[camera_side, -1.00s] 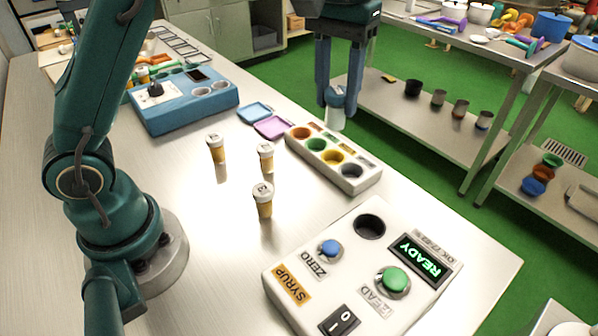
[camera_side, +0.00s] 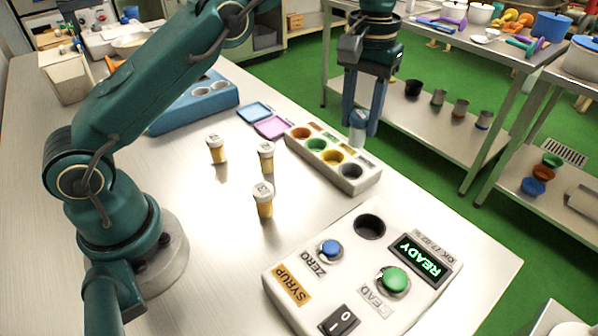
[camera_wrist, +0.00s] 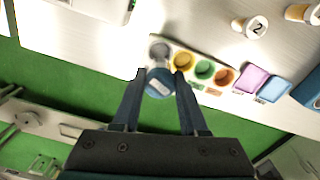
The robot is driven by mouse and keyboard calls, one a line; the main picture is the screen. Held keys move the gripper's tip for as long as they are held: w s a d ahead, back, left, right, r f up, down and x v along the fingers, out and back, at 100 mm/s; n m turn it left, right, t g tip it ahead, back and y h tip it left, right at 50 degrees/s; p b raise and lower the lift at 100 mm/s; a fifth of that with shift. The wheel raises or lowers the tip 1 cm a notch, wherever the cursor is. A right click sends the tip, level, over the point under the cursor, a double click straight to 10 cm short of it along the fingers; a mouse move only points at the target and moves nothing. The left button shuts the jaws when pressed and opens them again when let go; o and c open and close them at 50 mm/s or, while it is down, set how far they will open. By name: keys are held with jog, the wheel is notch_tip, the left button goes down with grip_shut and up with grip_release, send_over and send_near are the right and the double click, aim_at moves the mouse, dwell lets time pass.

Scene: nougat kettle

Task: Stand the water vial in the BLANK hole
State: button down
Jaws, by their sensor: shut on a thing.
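My gripper (camera_side: 360,128) is shut on the water vial (camera_side: 357,131), a clear vial with a blue-grey cap, held roughly upright in the air. The cap of the vial also shows between the fingertips in the wrist view (camera_wrist: 158,84). A white rack (camera_side: 375,180) with orange, green, yellow and grey holes lies below the vial in the side view. The vial appears above the grey-hole end; its exact height is hard to tell. The grey hole (camera_side: 351,171) looks empty. The labels beside the holes are too small to read, so I cannot tell which says BLANK.
Several amber vials with white caps, one here (camera_side: 263,200), stand left of the rack. A white meter (camera_side: 290,262) with a dark round well (camera_side: 370,226) and a READY display stands in front. Blue and purple trays (camera_side: 272,127) lie behind the rack.

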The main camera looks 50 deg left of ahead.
aim_at(354, 147)
jog(key=shift+s+f, duration=0.1)
jog(key=shift+f, duration=3.1)
jog(key=shift+f, duration=0.4)
jog(key=shift+c, duration=1.8)
grip_release()
jog(key=shift+o, duration=0.3)
jog(key=o, duration=0.3)
jog(key=shift+r, duration=0.1)
jog(key=shift+r, duration=3.4)
